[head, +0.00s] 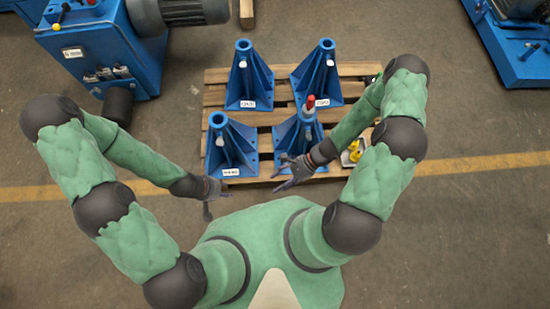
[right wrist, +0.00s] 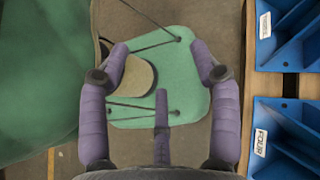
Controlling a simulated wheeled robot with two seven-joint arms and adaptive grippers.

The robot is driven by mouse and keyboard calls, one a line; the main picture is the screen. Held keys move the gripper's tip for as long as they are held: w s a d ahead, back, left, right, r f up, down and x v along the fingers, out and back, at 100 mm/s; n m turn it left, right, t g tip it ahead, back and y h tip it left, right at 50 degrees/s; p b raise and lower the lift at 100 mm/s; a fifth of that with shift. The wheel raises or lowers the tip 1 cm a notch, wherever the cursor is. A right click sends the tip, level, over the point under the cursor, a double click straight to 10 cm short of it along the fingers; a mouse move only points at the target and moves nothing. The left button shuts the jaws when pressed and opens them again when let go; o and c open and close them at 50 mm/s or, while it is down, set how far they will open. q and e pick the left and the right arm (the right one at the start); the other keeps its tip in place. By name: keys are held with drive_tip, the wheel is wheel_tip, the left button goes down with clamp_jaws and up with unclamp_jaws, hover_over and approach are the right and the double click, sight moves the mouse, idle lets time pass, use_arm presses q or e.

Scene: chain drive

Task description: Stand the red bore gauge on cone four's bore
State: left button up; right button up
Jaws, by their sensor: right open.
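The red bore gauge (head: 310,101) stands upright, red end up, at the top of the front right blue cone (head: 297,135). Its lower end is at the bore, and I cannot see how deep it sits. The right wrist view shows a label reading FOUR (right wrist: 260,143) on the nearer cone, which fits that front right one. My right gripper (head: 284,174) is open and empty beside the front of this cone, below the gauge and apart from it; its fingers also show spread in the right wrist view (right wrist: 160,72). My left gripper (head: 216,199) looks open and empty, in front of the front left cone.
Three other blue cones stand on the wooden pallet: front left (head: 232,150), back left (head: 248,80) and back right (head: 318,75). Yellow items (head: 355,150) lie at the pallet's right side. A blue machine (head: 105,50) stands at the upper left.

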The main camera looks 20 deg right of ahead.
drive_tip(key=w+n+h, duration=0.1)
drive_tip(key=n+h, duration=0.1)
drive_tip(key=n, duration=0.2)
drive_tip(key=w+a+r+n+t+h, duration=0.1)
drive_tip(key=n+h, duration=0.1)
drive_tip(key=n, duration=0.2)
drive_tip(key=w+n+t+h, duration=0.1)
drive_tip(key=n+h, duration=0.1)
drive_tip(key=n, duration=0.3)
drive_tip(key=shift+a+r+h, duration=0.25)
drive_tip(key=shift+h, duration=0.15)
drive_tip(key=shift+d, duration=0.1)
